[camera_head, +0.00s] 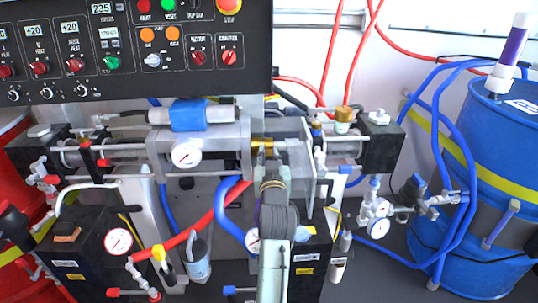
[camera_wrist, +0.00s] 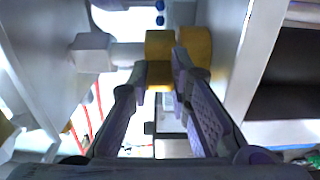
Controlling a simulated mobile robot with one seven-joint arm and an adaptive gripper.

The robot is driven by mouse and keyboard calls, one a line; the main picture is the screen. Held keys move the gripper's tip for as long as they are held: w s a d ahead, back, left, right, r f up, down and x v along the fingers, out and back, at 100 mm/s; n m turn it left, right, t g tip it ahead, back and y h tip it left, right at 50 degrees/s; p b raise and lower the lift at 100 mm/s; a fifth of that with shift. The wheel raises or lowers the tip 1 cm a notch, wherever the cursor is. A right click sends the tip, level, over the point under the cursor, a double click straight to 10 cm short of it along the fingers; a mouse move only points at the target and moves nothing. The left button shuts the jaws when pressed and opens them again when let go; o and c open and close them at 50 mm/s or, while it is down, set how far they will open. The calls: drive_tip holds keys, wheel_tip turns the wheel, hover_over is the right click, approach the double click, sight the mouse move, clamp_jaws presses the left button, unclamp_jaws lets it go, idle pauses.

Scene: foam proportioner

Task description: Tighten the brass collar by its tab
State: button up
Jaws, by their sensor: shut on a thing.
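The brass collar (camera_head: 262,147) sits on the horizontal shaft in the middle of the proportioner. In the wrist view it shows as yellow brass rings (camera_wrist: 194,52) around the pale shaft, with a darker brass tab (camera_wrist: 160,74) hanging below the left one. My gripper (camera_wrist: 160,68) reaches up from below, one finger on each side of the tab, and is shut on it. In the head view my gripper (camera_head: 268,172) is just below the collar; my own wrist hides much of the fingers and the tab.
Grey housing plates stand close on both sides of the collar, the left block (camera_head: 215,150) carrying a gauge (camera_head: 186,155). The control panel (camera_head: 130,50) overhangs above left. Blue hoses (camera_head: 228,215) and a red hose (camera_head: 205,222) run below left. A blue drum (camera_head: 490,170) stands at right.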

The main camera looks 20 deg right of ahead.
clamp_jaws()
drive_tip(key=shift+f, duration=0.1)
drive_tip(key=f+t+b, duration=0.1)
drive_tip(key=b, duration=0.3)
drive_tip(key=shift+f, duration=0.2)
drive_tip(key=t+b, duration=0.1)
drive_tip(key=b, duration=0.3)
drive_tip(key=f+t+h+b, duration=0.1)
drive_tip(key=t+b, duration=0.1)
drive_tip(key=b, duration=0.3)
drive_tip(key=shift+w+f, duration=0.1)
drive_tip(key=t+b, duration=0.1)
drive_tip(key=b, duration=0.2)
drive_tip(key=shift+b, duration=0.35)
drive_tip(key=shift+r+h, duration=0.2)
drive_tip(key=shift+h, duration=0.1)
drive_tip(key=o, duration=0.8)
unclamp_jaws()
